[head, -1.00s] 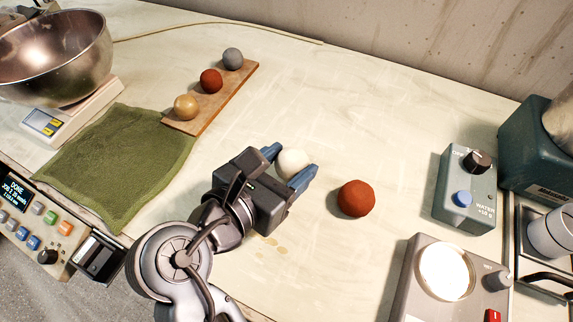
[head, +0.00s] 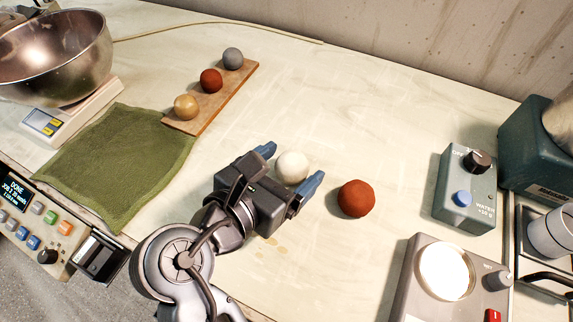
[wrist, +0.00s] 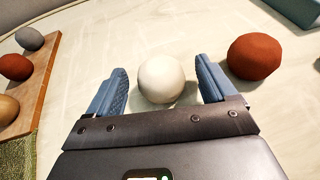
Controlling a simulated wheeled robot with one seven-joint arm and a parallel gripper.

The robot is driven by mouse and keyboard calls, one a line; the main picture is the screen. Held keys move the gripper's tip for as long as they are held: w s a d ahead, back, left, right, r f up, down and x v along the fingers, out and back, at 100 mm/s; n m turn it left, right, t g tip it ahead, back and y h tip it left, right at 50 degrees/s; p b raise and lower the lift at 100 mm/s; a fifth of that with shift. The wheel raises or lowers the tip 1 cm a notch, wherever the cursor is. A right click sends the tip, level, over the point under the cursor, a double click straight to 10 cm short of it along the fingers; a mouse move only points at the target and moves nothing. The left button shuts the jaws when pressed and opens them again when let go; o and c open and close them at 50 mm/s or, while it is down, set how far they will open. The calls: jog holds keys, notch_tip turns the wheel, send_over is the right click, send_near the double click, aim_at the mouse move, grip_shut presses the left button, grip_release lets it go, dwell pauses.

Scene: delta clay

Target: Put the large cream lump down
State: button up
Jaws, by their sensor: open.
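The large cream lump (head: 292,167) rests on the pale worktop. My gripper (head: 291,164) is open around it, with one blue finger on each side. In the wrist view the cream lump (wrist: 161,79) sits between the fingertips of my gripper (wrist: 166,85), with a gap on both sides. Its shadow falls on the worktop beside it.
A large red-brown lump (head: 356,198) lies just right of my gripper. A wooden board (head: 204,122) with three smaller balls and a green cloth (head: 110,165) are to the left. A grey control box (head: 466,188) and a lamp box (head: 408,290) stand right.

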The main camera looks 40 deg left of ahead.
jog(key=v, duration=1.2)
jog(key=shift+d, duration=0.1)
